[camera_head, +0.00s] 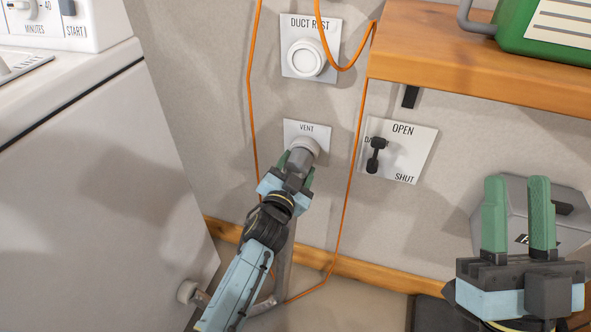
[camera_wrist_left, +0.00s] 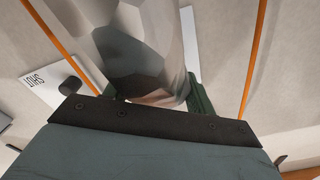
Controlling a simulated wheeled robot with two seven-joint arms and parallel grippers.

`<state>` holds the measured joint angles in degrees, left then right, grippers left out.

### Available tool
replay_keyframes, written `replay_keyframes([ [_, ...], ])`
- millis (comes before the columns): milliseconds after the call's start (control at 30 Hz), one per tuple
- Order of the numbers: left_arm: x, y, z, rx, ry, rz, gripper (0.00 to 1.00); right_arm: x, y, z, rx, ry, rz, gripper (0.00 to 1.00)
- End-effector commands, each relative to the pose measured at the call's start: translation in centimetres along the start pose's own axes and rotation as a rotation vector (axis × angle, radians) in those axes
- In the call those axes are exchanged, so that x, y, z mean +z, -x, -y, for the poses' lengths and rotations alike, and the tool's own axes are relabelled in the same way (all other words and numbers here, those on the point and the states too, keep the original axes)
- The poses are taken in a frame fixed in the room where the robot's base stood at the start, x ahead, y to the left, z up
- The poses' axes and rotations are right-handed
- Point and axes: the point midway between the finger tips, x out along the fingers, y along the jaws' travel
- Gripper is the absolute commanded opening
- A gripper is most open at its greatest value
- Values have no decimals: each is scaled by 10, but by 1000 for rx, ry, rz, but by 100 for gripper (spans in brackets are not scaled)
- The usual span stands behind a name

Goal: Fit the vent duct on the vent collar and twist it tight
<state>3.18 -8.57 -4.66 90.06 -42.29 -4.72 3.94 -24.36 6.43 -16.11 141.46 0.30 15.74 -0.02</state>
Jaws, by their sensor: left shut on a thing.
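The white VENT plate (camera_head: 322,130) is on the wall in the middle of the head view. My left gripper (camera_head: 297,168) is in front of it, its green fingers shut on the grey end of the vent duct (camera_head: 304,147). This end meets the plate and hides the vent collar, so I cannot tell how far it is seated or turned. In the left wrist view the shiny duct end (camera_wrist_left: 140,40) lies between the fingers. My right gripper (camera_head: 517,185) is open and empty at the lower right.
An orange cord (camera_head: 251,100) hangs in loops on both sides of the vent. A DUCT REST (camera_head: 304,57) is above. A black lever (camera_head: 375,155) on an OPEN/SHUT plate is right of it. A wooden shelf (camera_head: 470,60) juts out upper right; a white machine (camera_head: 90,170) stands left.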

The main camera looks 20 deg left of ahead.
Motion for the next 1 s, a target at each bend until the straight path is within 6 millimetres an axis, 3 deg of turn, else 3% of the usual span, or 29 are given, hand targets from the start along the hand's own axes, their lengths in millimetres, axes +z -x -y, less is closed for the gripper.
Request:
replay_keyframes([
  [333, 0, -9, 0, -1, -1, -1, 28, 2, 2, 0, 0, 0, 0, 36],
  [367, 0, -8, 0, 0, -1, 0, 59, 2, 2, 0, 0, 0, 0, 36],
  [533, 0, -8, 0, -1, -1, 0, 81, 2, 1, 0, 0, 0, 0, 36],
  [967, 0, -8, 0, 0, -1, 1, 81, -6, 0, 0, -1, 0, -51, 36],
  [1000, 0, -1, 0, 1, 0, 2, 81, -4, -2, 0, 0, 0, -16, 36],
])
